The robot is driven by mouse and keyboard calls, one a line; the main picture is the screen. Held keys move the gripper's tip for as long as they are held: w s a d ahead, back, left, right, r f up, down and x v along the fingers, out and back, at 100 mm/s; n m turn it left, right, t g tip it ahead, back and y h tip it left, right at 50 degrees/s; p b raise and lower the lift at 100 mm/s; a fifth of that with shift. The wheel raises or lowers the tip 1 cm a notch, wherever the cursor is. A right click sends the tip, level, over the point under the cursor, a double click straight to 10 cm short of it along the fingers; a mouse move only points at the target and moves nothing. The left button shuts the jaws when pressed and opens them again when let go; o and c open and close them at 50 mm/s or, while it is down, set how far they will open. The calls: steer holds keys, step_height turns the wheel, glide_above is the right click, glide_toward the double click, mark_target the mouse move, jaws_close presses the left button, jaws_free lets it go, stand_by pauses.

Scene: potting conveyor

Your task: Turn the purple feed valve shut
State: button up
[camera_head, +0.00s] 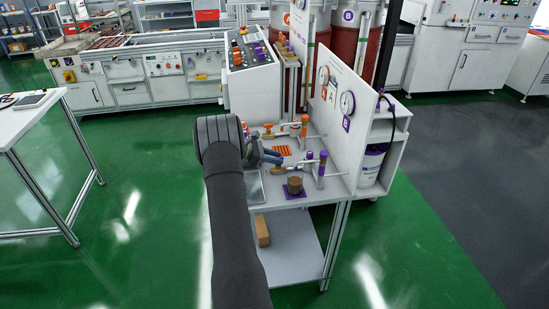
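The purple feed valve (322,168) stands at the right of the small white bench, a post with a purple top beside the white gauge panel. A small purple part and brass-coloured pipework show to its left. My gripper (273,156) is over the bench, to the left of the purple valve and apart from it. The arm hides much of the gripper, and its fingers are too small to tell open from shut. I cannot make out the valve's handle angle clearly.
A brown cup (295,185) stands on a purple mat in front of the valve. An orange-topped valve (304,124) is farther back, with an orange mat (282,150) between. The gauge panel (341,120) closes off the right side. A grey tray (254,187) lies at the left.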

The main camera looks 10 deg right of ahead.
jaws_close()
stand_by(0.3)
steer(key=n+t, duration=0.2)
steer(key=n+t+y, duration=0.1)
steer(key=n+t, duration=0.1)
steer(key=s+n+t, duration=0.1)
steer(key=t, duration=0.1)
steer(key=shift+d+n+y, duration=0.1)
steer(key=shift+n+y, duration=0.2)
steer(key=shift+n, duration=0.1)
steer(key=n+t+y, duration=0.2)
steer(key=n+t, duration=0.1)
steer(key=shift+s+d, duration=0.1)
steer(key=shift+d+n+t+y, duration=0.1)
steer(key=shift+n+t+y, duration=1)
steer(key=shift+n+y, duration=0.5)
